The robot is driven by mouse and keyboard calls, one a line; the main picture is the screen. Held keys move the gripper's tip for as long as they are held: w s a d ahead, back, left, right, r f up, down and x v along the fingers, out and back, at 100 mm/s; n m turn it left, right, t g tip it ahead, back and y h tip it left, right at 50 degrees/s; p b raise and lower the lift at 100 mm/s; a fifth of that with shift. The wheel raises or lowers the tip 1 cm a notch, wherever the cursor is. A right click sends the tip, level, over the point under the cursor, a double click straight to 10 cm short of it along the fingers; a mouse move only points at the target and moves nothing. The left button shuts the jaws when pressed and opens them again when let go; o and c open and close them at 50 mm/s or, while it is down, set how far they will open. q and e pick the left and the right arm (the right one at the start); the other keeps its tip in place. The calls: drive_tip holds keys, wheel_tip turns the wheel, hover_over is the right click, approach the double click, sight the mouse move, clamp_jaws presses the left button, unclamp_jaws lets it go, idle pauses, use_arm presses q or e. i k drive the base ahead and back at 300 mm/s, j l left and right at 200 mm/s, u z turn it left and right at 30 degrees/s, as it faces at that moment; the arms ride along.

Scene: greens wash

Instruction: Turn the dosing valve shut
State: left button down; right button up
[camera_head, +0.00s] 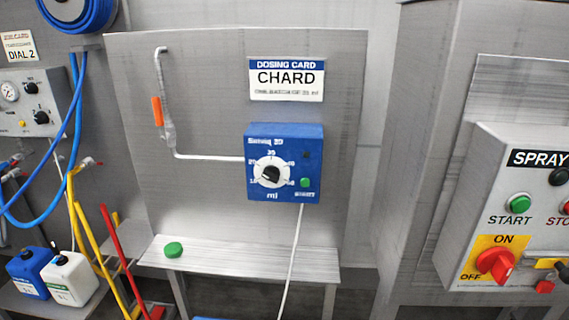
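The dosing valve is a grey body (169,134) on a thin pale pipe at the left of the metal panel. Its orange lever (157,111) points up, roughly along the pipe's vertical run. From the valve, the pipe (207,158) bends and runs right into a blue dosing box (283,163). The box has a black pointer knob on a numbered white dial (270,173) and a green button (305,183). A card reading CHARD (287,79) is mounted above the box. Neither of my grippers is in view.
A metal shelf (250,257) juts out below, with a green cap (173,249) on it. A white cord hangs from the box. Blue hoses, canisters and red and yellow poles crowd the left. A SPRAY control box (507,225) stands at right.

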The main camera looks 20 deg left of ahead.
sight(155, 101)
drive_tip(key=u, duration=1.4)
